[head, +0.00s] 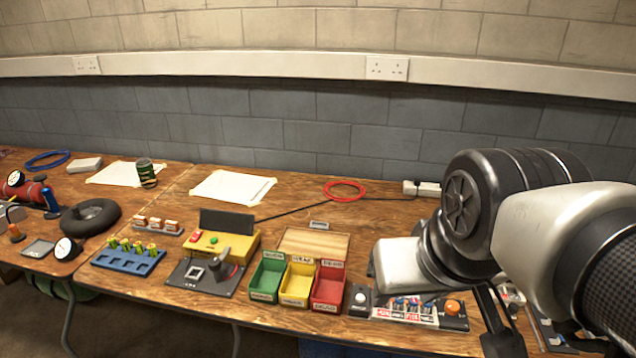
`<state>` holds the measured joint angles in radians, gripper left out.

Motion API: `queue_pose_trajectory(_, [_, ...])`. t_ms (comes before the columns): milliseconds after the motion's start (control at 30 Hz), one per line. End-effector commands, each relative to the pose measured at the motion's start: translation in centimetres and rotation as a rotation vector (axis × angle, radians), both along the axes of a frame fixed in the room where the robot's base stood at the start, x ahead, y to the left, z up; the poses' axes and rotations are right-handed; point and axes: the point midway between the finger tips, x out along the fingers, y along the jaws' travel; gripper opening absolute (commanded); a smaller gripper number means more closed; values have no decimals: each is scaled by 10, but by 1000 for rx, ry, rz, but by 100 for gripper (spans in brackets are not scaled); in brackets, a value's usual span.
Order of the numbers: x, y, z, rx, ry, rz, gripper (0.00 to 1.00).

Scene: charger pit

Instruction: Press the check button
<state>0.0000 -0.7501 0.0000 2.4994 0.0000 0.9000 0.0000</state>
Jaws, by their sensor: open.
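A small dark box with a round white button (361,298) stands near the table's front edge, just right of the red bin. A round orange button (453,307) sits at the right end of a dark panel beside it. The yellow unit has a green button (214,240) and a red one (194,237). No readable label shows which one is the check button. My gripper (512,335) is open at the lower right, partly seen below my arm, right of the orange button and apart from it. I see nothing held in it.
Green (265,295), yellow (294,300) and red (325,304) bins stand at the middle front. A blue rack (128,262) with several green-and-yellow pieces is at left. A red cable coil (344,191) lies behind. My arm hides much of the table's right side.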

Motion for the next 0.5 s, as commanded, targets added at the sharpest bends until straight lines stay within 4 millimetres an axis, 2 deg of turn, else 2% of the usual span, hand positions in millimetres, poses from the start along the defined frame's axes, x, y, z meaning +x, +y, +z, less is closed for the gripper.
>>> queue_pose_trajectory(33, [0,0,1,0,0,0,43])
queue_pose_trajectory(300, [0,0,0,0,0,0,0])
queue_pose_trajectory(500, [0,0,0,0,1,0,0])
